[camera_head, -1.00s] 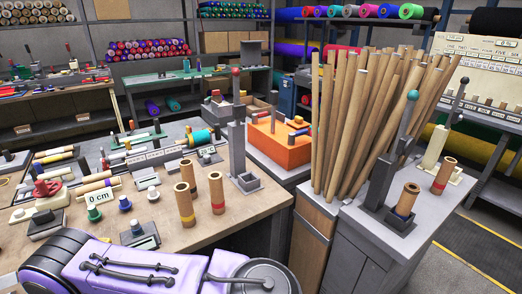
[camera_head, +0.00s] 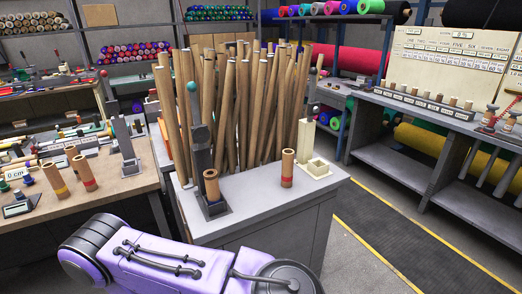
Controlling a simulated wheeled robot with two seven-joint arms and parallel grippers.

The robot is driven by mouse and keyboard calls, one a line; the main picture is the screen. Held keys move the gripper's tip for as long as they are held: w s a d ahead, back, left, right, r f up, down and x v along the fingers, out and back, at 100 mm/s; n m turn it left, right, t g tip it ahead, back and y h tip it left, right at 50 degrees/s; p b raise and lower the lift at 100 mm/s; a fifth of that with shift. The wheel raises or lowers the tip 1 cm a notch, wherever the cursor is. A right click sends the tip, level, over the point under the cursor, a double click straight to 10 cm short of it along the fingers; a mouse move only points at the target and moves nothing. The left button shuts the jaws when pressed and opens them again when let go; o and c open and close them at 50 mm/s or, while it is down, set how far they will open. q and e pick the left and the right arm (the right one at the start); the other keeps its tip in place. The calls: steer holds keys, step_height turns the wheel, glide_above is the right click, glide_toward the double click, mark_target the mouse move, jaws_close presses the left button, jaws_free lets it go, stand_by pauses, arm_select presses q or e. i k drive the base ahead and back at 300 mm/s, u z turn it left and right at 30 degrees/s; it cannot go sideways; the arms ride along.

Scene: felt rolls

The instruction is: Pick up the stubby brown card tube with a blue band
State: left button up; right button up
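A stubby brown card tube (camera_head: 212,184) stands in the square socket of a dark grey stand (camera_head: 216,209) at the front left of the grey cabinet top. Its lower part is hidden by the socket, and a blue band is hard to make out there now. Another stubby brown tube (camera_head: 287,170) with a red band stands free on the same top, to its right. On the wooden table at left are a tube with a yellow band (camera_head: 55,180) and one with a red band (camera_head: 84,173). Neither of my grippers is in view; a purple arm link of mine crosses the bottom.
A dense bunch of long card tubes (camera_head: 236,105) rises behind the stand. The stand's tall post with a teal ball (camera_head: 192,87) is close behind the tube. A cream stand (camera_head: 316,168) is at right. The floor (camera_head: 400,225) at right is clear between yellow lines.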

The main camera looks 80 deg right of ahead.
mark_target(210, 175)
steer(key=k, duration=0.3)
steer(key=z, duration=0.95)
